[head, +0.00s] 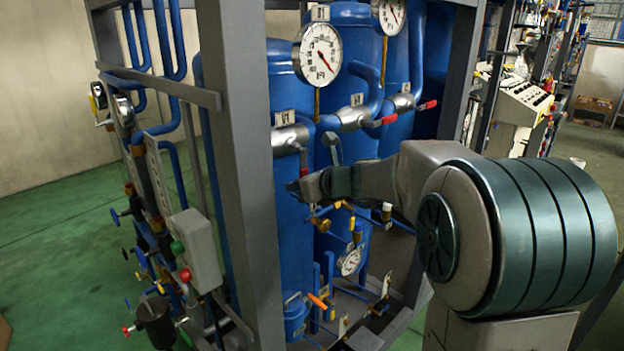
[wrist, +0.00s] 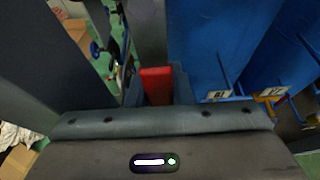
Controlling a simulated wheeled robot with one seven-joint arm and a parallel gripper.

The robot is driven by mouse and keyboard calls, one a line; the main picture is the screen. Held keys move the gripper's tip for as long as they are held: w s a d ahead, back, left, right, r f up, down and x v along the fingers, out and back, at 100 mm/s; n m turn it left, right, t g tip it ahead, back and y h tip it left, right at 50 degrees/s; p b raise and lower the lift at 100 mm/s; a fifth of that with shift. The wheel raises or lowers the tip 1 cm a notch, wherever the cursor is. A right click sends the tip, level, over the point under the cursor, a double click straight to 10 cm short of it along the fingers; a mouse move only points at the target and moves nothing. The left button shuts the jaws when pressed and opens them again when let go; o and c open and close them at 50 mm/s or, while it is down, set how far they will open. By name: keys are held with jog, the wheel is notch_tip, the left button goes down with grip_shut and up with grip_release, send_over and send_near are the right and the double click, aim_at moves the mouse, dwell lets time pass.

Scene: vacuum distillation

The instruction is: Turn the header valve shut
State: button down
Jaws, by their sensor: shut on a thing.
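The header valve (head: 290,139) is a silver fitting on the front left blue tank, under a small label. Its red lever (head: 304,171) points downward, with its lower end partly hidden at my gripper. My gripper (head: 298,187) reaches in from the right, just below the valve. In the wrist view the red lever (wrist: 157,84) stands between the two fingers, which are closed on it. Two similar silver valves to the right have red levers (head: 381,121) (head: 428,105) pointing sideways to the right.
A grey upright frame post (head: 240,180) stands close left of my gripper. A round gauge (head: 318,53) is above, and a smaller gauge (head: 350,262) with thin piping is below. A grey button box (head: 197,250) hangs at the left. Green floor lies open at far left.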

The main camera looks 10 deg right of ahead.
jog(key=shift+a+f, duration=0.1)
dwell(0.3)
jog(key=c, duration=1.3)
grip_release()
jog(key=shift+s, duration=0.1)
jog(key=b+v, duration=0.2)
jog(key=v, duration=1.2)
jog(key=shift+f, duration=0.1)
